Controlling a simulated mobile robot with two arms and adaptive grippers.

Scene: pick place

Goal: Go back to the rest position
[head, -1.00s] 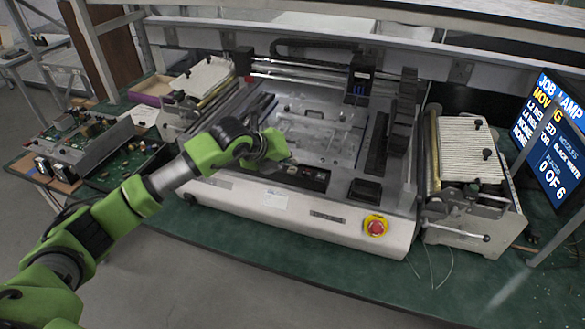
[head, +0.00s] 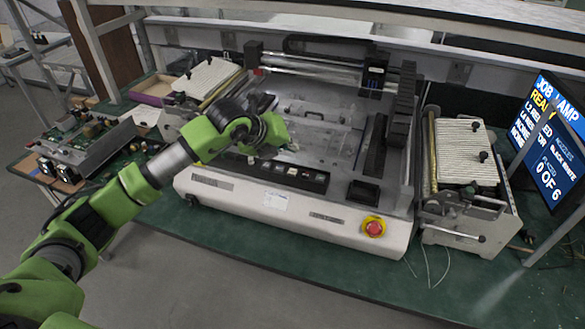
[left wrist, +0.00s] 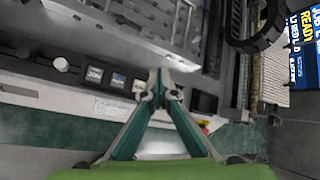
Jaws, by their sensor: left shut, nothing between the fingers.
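My left arm reaches in from the left in the head view. Its gripper (head: 254,152) is over the front left part of the machine (head: 312,215), above the work bed, and is mostly hidden behind the green wrist. In the left wrist view the gripper's fingers (left wrist: 163,82) meet at the tips, with nothing between them. They point toward the machine's front panel and bed. My right gripper is not in view.
A red stop button (head: 374,227) sits on the machine's front right. Feeder units (head: 462,150) stand on the right beside a screen (head: 551,135). Circuit boards (head: 85,145) lie on the left. The green bench front (head: 300,265) is mostly clear.

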